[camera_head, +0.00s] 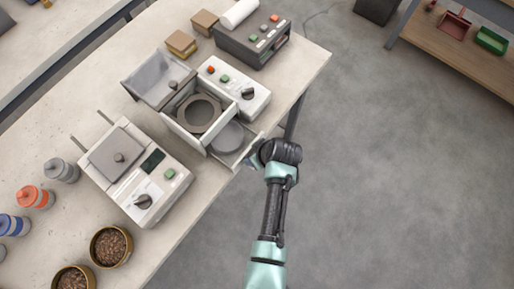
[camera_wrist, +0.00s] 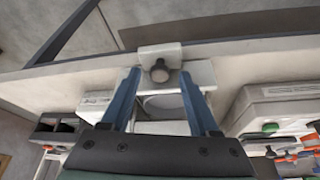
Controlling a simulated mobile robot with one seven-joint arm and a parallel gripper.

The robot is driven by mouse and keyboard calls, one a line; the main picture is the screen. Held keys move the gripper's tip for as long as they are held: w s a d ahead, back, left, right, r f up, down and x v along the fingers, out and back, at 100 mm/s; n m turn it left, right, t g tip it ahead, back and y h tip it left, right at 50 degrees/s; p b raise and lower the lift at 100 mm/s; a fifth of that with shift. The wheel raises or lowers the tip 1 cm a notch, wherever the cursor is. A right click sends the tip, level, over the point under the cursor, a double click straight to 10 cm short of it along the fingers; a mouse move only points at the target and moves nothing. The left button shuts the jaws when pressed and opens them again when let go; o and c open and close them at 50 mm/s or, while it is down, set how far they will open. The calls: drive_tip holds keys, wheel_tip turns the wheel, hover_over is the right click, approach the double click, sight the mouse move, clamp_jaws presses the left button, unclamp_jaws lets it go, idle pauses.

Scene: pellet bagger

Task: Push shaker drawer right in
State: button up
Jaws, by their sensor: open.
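The shaker (camera_head: 192,128) is a white box with a dark ring on top. Its drawer (camera_head: 246,153) stands pulled out to the lower right, with a grey round pan (camera_head: 227,136) inside. My gripper (camera_head: 254,161) is at the drawer's front, partly hiding it. In the wrist view, my gripper (camera_wrist: 159,74) is open, with its two blue fingers spread. The drawer front (camera_wrist: 174,50) and its dark round knob (camera_wrist: 160,71) show between the fingertips; I cannot tell whether they touch. Part of the pan shows behind the knob.
A white control box (camera_head: 235,88) stands beside the shaker, and a grey hopper tray (camera_head: 158,78) behind it. A sealer-like machine (camera_head: 137,172) is to the left. Bowls of pellets (camera_head: 111,246) stand near the table edge. The floor (camera_head: 370,170) to the right is clear.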

clamp_jaws()
idle(1.3)
